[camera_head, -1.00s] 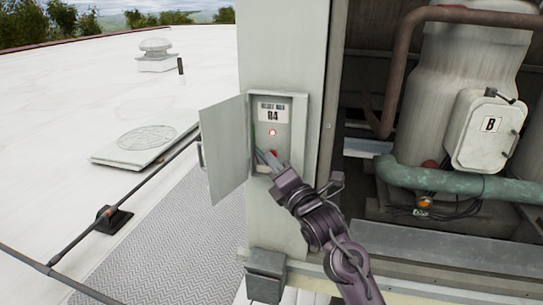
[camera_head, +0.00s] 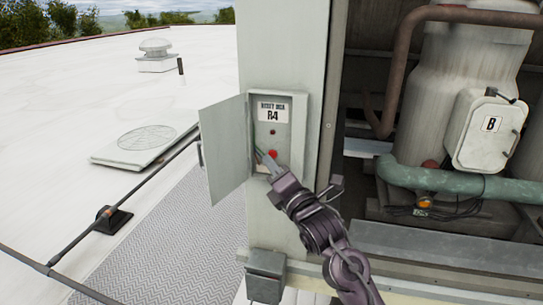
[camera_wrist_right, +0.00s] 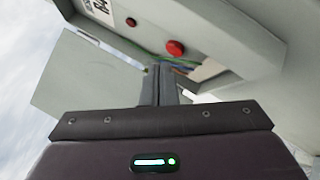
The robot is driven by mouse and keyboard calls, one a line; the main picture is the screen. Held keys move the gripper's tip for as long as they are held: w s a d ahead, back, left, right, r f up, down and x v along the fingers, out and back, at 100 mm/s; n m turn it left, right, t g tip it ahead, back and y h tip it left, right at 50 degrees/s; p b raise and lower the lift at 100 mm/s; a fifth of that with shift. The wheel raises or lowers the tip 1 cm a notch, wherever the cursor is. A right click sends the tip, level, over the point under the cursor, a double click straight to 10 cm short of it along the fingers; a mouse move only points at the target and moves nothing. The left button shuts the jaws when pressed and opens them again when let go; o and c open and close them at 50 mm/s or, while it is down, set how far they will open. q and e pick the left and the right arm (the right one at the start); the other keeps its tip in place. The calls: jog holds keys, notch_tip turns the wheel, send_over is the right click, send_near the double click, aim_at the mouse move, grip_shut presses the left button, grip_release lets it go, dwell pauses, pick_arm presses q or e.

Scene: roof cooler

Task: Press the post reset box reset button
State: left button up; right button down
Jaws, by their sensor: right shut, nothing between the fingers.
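The reset box (camera_head: 284,107), labelled R4, is set in the pale post with its door (camera_head: 225,150) swung open to the left. Inside are a small dark red, unlit lamp (camera_head: 273,132) and, below it, a red reset button (camera_head: 273,154). The button (camera_wrist_right: 175,48) also shows in the right wrist view, above and apart from the fingertips in the picture. My right gripper (camera_head: 264,160) is shut and empty, its fingertips at the lower part of the box beside coloured wires (camera_wrist_right: 160,62). I cannot tell whether they touch anything. My left gripper is out of view.
A box marked B (camera_head: 487,130) and a green pipe (camera_head: 440,182) stand at right. A small grey box (camera_head: 265,275) is low on the post. A black rail (camera_head: 75,245) crosses the left, with open roof behind.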

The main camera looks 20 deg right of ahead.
jog(key=shift+s+a, duration=0.55)
jog(key=shift+s, duration=0.25)
jog(key=shift+s+a, duration=0.5)
jog(key=shift+s, duration=0.25)
jog(key=shift+s+a, duration=0.55)
jog(key=shift+s, duration=0.25)
